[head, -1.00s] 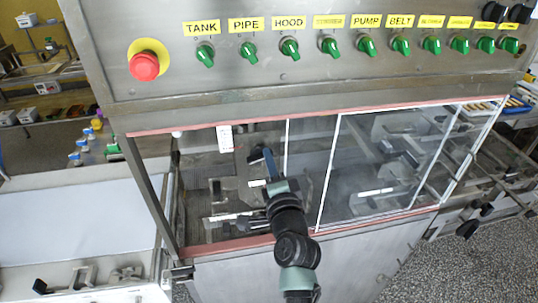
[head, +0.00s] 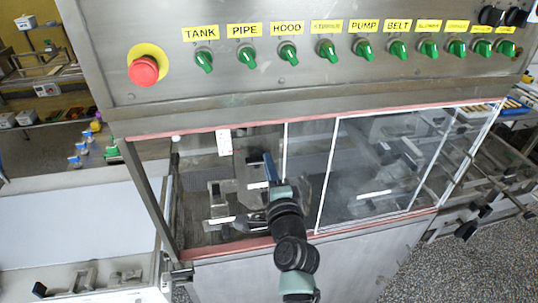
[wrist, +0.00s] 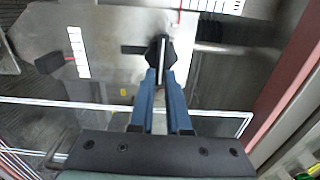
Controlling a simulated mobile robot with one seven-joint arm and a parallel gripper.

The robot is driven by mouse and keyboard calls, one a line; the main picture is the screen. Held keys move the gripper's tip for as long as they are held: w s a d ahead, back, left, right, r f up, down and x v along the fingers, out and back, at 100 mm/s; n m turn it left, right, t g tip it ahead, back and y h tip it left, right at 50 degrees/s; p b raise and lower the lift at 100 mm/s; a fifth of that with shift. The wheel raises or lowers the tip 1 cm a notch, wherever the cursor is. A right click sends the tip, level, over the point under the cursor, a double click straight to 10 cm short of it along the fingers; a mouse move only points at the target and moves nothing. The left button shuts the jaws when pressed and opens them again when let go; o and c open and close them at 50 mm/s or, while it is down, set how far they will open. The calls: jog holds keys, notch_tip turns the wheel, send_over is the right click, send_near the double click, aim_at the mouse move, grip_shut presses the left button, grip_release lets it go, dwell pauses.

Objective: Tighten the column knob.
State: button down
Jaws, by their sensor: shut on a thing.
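The column knob (wrist: 151,54) is a dark, pointed knob with a pale strip down its middle, at the upper centre of the wrist view. My gripper (wrist: 160,76) has its two blue fingers closed on the near part of the knob. In the head view my gripper (head: 270,168) reaches through the front opening of the steel machine, left of the clear panes. The knob cannot be made out there, as my gripper and arm cover that spot.
A grey plate (wrist: 105,35) with a white scale (wrist: 78,52) lies around the knob. Clear panes (head: 375,165) stand right of my arm. Above is a control panel (head: 300,75) with green switches and a red stop button (head: 143,70).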

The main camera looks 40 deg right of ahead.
jog(key=shift+f, duration=0.25)
jog(key=c, duration=0.9)
grip_release()
jog(key=shift+r, duration=0.15)
jog(key=p+v, duration=0.1)
jog(key=v, duration=1.2)
jog(key=shift+d, duration=0.1)
